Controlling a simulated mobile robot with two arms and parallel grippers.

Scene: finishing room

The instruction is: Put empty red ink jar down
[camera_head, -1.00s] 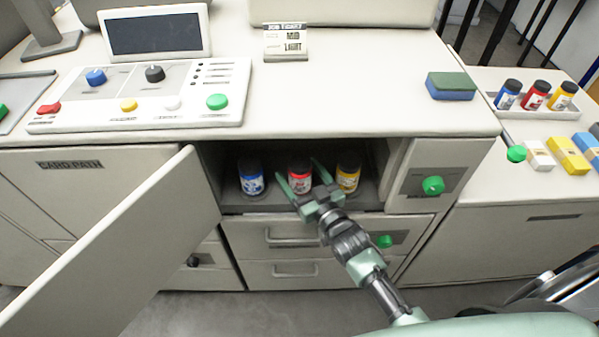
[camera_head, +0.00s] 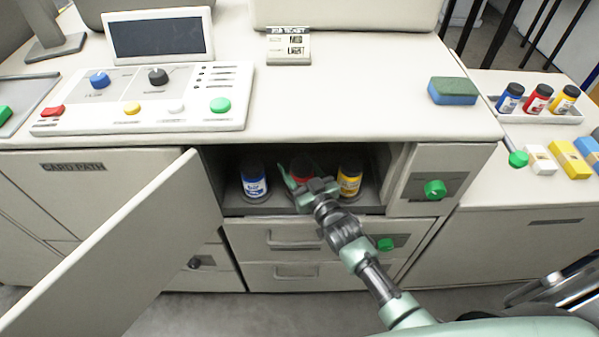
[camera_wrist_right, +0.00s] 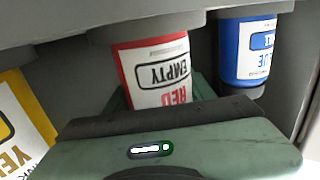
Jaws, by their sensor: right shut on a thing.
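The red ink jar (camera_head: 300,171) is in the open compartment of the machine, between the blue jar (camera_head: 253,181) and the yellow jar (camera_head: 349,180). In the right wrist view, the red jar (camera_wrist_right: 158,72) appears upside down and its label reads "RED EMPTY". My right gripper (camera_head: 303,177) reaches into the compartment and is shut on the red jar, with the fingers at its sides. The gripper body covers the jar's lower part in the head view. I cannot tell whether its base touches the compartment floor. My left gripper is not in view.
The open door (camera_head: 120,245) stands out on the left of the compartment. A drawer front (camera_head: 290,238) lies below it. On the right side table, a tray (camera_head: 548,120) holds another blue, red and yellow jar. A sponge (camera_head: 453,91) lies on the countertop.

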